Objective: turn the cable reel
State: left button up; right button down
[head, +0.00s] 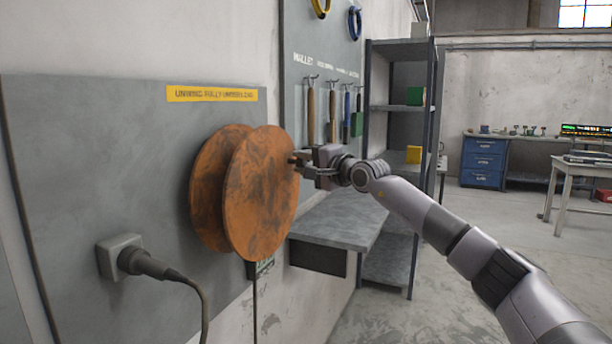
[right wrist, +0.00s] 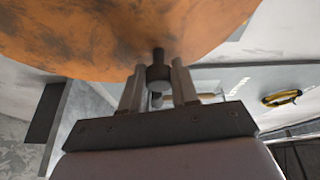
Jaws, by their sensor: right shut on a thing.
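The cable reel (head: 262,195) is a rusty orange-brown pair of round discs mounted on a grey wall panel, in the middle of the head view. Its front disc also fills the top of the right wrist view (right wrist: 100,35). A small dark handle (right wrist: 158,72) sticks out from the disc near its edge. My right gripper (head: 300,164) reaches in from the right and is shut on this handle at the disc's upper right edge. In the right wrist view its two fingers (right wrist: 157,88) stand on either side of the handle. My left gripper is in neither view.
A yellow label (head: 212,94) is above the reel. A plug with a cable (head: 140,262) sits in a socket at lower left. A grey shelf board (head: 345,222) juts out behind the reel, below hanging tools (head: 332,115). A metal rack (head: 400,75) stands behind my arm.

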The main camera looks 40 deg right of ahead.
aim_at(280, 141)
jog(key=a+r+n, duration=0.1)
jog(key=r+n+t+b, duration=0.1)
jog(key=shift+s+a+n, duration=0.35)
jog(key=shift+n, duration=0.05)
jog(key=shift+s+a+r+n+t+y+b, duration=0.2)
jog(key=shift+a+r+n, duration=0.2)
jog(key=shift+n, duration=0.2)
jog(key=shift+s+a+r+n+t+y+b, duration=0.15)
jog(key=shift+a+r+n+t, duration=0.15)
jog(key=shift+n, duration=0.3)
jog(key=shift+s+a+r+n, duration=0.1)
jog(key=shift+a+r+n, duration=0.1)
jog(key=shift+a+n, duration=0.35)
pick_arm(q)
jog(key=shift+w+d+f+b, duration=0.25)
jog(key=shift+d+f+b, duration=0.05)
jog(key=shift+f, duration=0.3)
pick_arm(e)
jog(key=shift+s+a+r+n+t+y, duration=0.2)
jog(key=shift+a+n+t+y, duration=0.15)
jog(key=shift+n, duration=0.4)
jog(key=c, duration=0.9)
grip_release()
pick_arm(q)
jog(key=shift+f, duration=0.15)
